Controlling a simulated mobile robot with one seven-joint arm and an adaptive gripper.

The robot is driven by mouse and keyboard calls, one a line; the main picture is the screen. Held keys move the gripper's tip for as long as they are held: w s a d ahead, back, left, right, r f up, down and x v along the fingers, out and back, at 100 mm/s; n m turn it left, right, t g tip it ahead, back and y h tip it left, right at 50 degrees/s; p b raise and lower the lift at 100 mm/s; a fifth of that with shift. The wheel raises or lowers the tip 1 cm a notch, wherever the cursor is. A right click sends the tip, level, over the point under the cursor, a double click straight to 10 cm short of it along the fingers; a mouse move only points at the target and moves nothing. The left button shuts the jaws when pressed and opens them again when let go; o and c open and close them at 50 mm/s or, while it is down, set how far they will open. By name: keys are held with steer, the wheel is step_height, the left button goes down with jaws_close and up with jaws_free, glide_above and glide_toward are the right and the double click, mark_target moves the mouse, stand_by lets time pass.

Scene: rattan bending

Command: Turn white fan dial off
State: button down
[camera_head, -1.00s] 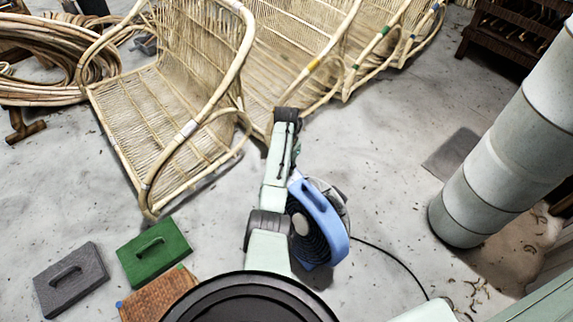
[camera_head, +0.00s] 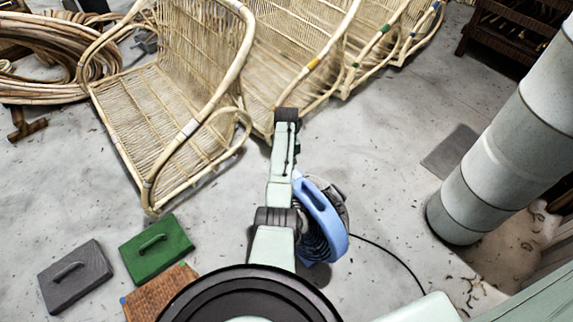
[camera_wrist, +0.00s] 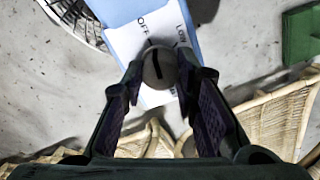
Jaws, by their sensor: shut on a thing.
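The fan (camera_head: 325,225) stands on the floor beside my arm in the head view, with a blue housing and a dark grille. In the wrist view its blue body (camera_wrist: 118,8) carries a white panel (camera_wrist: 122,42) with the words OFF and LOW. My gripper is shut on the dial, one finger on each side. The black line runs roughly up and down in the picture; which label it points at is not clear. In the head view my gripper is hidden.
Rattan chairs (camera_head: 185,105) stand beyond my arm. A green block (camera_head: 156,248) and a grey block (camera_head: 75,277) lie at the lower left. A thick pale column (camera_head: 500,150) rises at right. A black cable (camera_head: 390,259) trails from the fan across open floor.

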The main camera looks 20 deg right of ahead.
steer(key=shift+n, duration=0.9)
steer(key=c, duration=1.3)
jaws_free()
steer(key=shift+r, duration=0.1)
step_height(320, 180, up, 12)
steer(key=shift+f, duration=0.1)
